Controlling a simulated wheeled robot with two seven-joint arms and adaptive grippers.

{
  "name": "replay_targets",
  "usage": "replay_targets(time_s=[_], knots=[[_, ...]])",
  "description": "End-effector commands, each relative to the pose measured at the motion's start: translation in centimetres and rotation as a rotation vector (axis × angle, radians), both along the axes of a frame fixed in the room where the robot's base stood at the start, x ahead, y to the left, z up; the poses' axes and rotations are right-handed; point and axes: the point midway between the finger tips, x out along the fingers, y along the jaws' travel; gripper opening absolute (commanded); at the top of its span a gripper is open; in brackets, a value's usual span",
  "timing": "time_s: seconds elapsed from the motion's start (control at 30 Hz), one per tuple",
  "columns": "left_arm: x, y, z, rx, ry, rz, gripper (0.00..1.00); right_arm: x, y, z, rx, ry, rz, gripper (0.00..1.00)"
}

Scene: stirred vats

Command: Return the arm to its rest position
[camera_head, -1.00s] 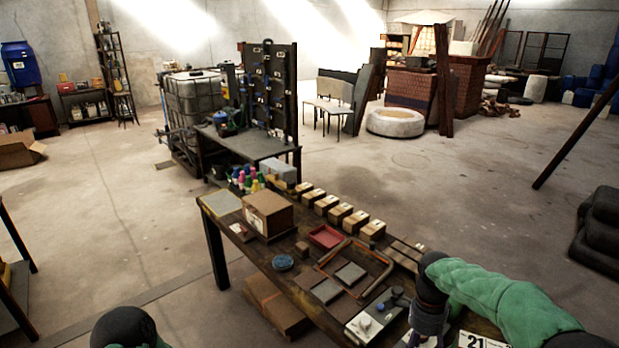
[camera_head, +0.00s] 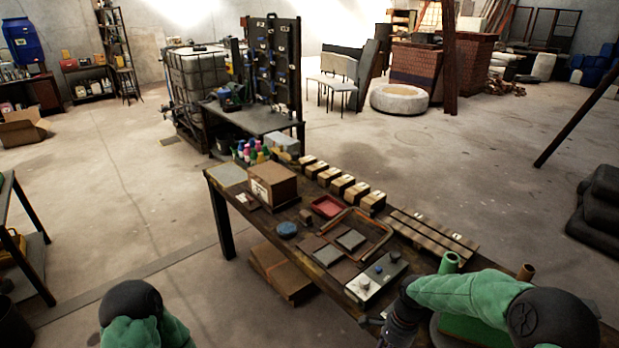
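My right arm (camera_head: 470,295), in a green sleeve, comes in from the lower right over the near end of the workbench. Its dark wrist and gripper (camera_head: 394,336) point down at the bottom edge of the picture, just below the grey box with knobs (camera_head: 376,278). The fingertips are cut off or too dark to tell open from shut, and I see nothing held. My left arm (camera_head: 140,315) shows only as a dark joint and green sleeve at the bottom left. Its gripper is out of view.
The workbench (camera_head: 233,208) carries a cardboard box (camera_head: 272,186), a row of small boxes (camera_head: 343,184), a red tray (camera_head: 327,206), a blue round item (camera_head: 287,229) and a slatted rack (camera_head: 433,232). A green cylinder (camera_head: 450,262) stands close to my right arm.

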Motion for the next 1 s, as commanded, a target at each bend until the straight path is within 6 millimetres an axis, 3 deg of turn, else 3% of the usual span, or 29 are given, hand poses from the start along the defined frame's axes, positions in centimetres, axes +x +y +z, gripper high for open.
replay_targets(time_s=[0.2, 0.43, 0.6, 0.7, 1.0], knots=[[0.0, 0.0, 0.0, 0.000, 0.000, 0.000, 0.40, -4.2, 5.0, -8.0, 0.144, -0.096, 0.294, 0.53], [0.0, 0.0, 0.0, 0.000, 0.000, 0.000, 0.40, -10.9, 9.4, -14.4, 0.233, -0.259, 0.614, 0.53], [0.0, 0.0, 0.0, 0.000, 0.000, 0.000, 0.40, -15.4, 10.8, -16.6, 0.234, -0.350, 0.801, 0.53], [0.0, 0.0, 0.0, 0.000, 0.000, 0.000, 0.40, -17.0, 11.1, -17.1, 0.221, -0.382, 0.875, 0.53], [0.0, 0.0, 0.0, 0.000, 0.000, 0.000, 0.40, -18.0, 11.2, -17.3, 0.210, -0.404, 0.926, 0.53]])
